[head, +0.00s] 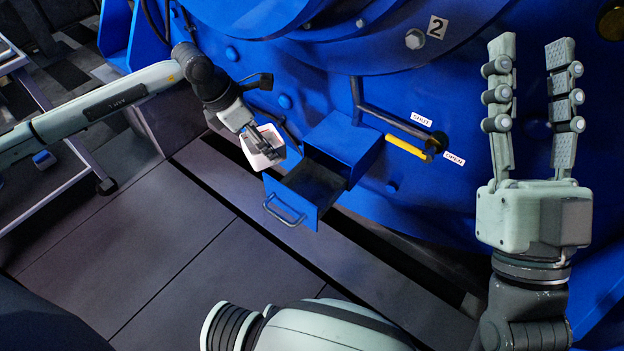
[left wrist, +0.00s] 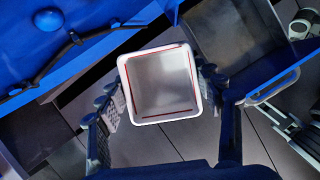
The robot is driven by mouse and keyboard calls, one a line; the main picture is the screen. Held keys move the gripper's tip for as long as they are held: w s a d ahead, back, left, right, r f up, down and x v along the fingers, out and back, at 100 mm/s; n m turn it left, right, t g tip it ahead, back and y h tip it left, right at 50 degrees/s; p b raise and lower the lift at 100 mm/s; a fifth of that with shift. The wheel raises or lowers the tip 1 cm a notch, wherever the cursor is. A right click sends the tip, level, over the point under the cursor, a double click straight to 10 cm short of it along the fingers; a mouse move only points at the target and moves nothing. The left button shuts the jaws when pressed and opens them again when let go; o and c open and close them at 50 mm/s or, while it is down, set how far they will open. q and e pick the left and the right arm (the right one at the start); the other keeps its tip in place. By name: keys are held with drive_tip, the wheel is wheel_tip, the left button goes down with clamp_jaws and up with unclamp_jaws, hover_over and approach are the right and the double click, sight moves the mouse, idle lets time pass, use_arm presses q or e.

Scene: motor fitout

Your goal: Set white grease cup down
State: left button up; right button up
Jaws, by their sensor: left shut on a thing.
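The white grease cup (head: 262,147) is square with a red line inside its rim. My left gripper (head: 265,143) is shut on it and holds it in the air, just left of the open blue drawer (head: 306,205). In the left wrist view the cup (left wrist: 160,118) sits between the two fingers of my left gripper (left wrist: 158,92), and its inside looks empty. The drawer also shows there (left wrist: 282,75), close to the right of the cup. My right gripper (head: 530,105) is open and empty, raised at the right of the head view.
The blue motor housing (head: 350,60) fills the back. A yellow handle (head: 407,147) sits between SHUT and OPEN labels, right of the drawer. A dark hose hangs near my left gripper. A metal cart (head: 60,150) stands at the left. The floor (head: 150,260) in front is clear.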

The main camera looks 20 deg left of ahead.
use_arm(q)
drive_tip(key=s+d, duration=0.1)
drive_tip(key=d, duration=0.3)
drive_tip(key=s+d, duration=0.1)
drive_tip(key=d, duration=0.2)
drive_tip(key=s+d, duration=0.2)
drive_tip(key=d, duration=0.2)
drive_tip(key=shift+s+d, duration=0.1)
drive_tip(key=shift+d, duration=0.25)
wheel_tip(320, 180, down, 4)
drive_tip(key=shift+r+b, duration=0.25)
drive_tip(key=shift+b, duration=0.05)
use_arm(e)
drive_tip(key=shift+s+d+r+t, duration=0.25)
drive_tip(key=shift+s+r+t, duration=0.15)
drive_tip(key=shift+t, duration=0.1)
use_arm(q)
drive_tip(key=shift+f, duration=0.1)
use_arm(e)
drive_tip(key=shift+s, duration=0.1)
use_arm(q)
drive_tip(key=o, duration=1.1)
drive_tip(key=shift+o, duration=0.2)
use_arm(e)
drive_tip(key=shift+r, duration=0.1)
use_arm(q)
drive_tip(key=shift+r, duration=0.2)
